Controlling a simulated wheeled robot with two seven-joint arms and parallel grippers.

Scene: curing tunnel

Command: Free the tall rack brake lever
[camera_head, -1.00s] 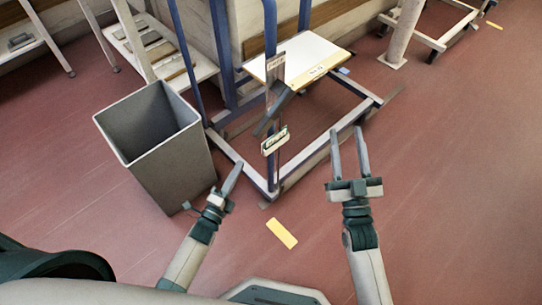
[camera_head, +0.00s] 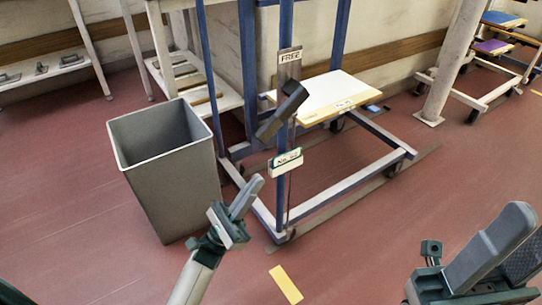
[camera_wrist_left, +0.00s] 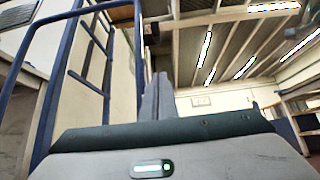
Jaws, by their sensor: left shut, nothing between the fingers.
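The tall blue rack (camera_head: 342,40) stands ahead on castors. Its dark brake lever (camera_head: 283,110) sits on the front post, tilted, its thick end up and to the right. It lies between an upper plate reading FREE (camera_head: 290,55) and a lower label (camera_head: 286,161) that I cannot read surely. My left gripper (camera_head: 253,188) is shut and empty, below and left of the lever, apart from it. Its closed fingers show in the left wrist view (camera_wrist_left: 156,98), beside blue rack bars (camera_wrist_left: 70,75). My right gripper (camera_head: 512,225) is open at the lower right, far from the lever.
A grey bin (camera_head: 170,170) stands left of the rack, close to my left gripper. A white board with a yellow edge (camera_head: 325,98) lies on the rack. A yellow floor strip (camera_head: 286,284) lies in front. A pale post (camera_head: 450,65) stands right; the floor between is clear.

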